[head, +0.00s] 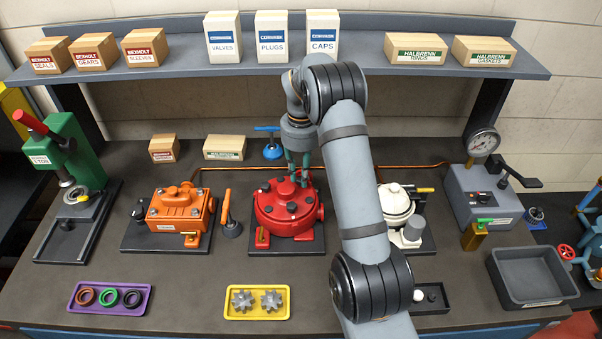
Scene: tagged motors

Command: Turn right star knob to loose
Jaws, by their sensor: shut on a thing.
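My arm reaches over from the front right, and my gripper (298,178) points down at the back right of this housing.
An orange motor (178,212) stands to the left and a white motor (396,203) to the right, partly behind my arm. A yellow tray (232,312) with gears lies in front. A blue-handled tool (272,150) stands close behind the gripper. A shelf (200,70) overhangs the back.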

